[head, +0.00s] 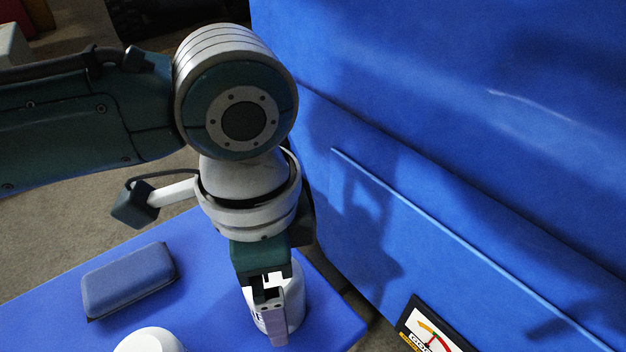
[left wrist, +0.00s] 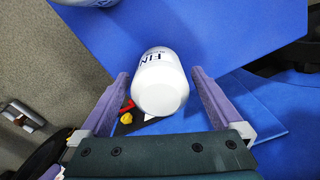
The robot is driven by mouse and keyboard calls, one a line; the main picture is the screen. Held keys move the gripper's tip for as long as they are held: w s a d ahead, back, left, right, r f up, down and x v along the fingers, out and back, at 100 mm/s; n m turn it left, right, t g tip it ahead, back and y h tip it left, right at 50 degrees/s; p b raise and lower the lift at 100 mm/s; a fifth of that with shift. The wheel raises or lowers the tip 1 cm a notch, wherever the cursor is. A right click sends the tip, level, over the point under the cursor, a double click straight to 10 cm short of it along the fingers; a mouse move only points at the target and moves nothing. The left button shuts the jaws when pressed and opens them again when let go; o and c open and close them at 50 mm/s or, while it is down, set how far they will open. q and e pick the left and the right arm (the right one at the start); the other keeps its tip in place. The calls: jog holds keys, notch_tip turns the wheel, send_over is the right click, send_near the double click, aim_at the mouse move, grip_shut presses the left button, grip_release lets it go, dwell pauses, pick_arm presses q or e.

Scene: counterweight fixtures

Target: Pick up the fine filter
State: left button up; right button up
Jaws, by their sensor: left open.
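The fine filter is a white cylinder with dark "FIN" lettering, seen between the fingers in the left wrist view (left wrist: 160,92). In the head view the filter (head: 294,296) stands near the right corner of the blue tabletop, partly hidden by my gripper. My left gripper (head: 272,318) points down at the filter. Its two purple fingers are spread on either side of the filter in the left wrist view, with gaps visible between them and its sides. Whether a finger touches it lower down I cannot tell. My right gripper is not in view.
A blue case (head: 128,280) lies on the blue tabletop (head: 205,285) to the left. Another white rounded object (head: 150,341) is at the bottom edge. A large blue padded surface (head: 480,170) rises on the right, with a coloured gauge (head: 432,332) low beside it.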

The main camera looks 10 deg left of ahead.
pick_arm(q)
jog(key=shift+f, duration=0.95)
jog(key=shift+r, duration=0.1)
grip_shut()
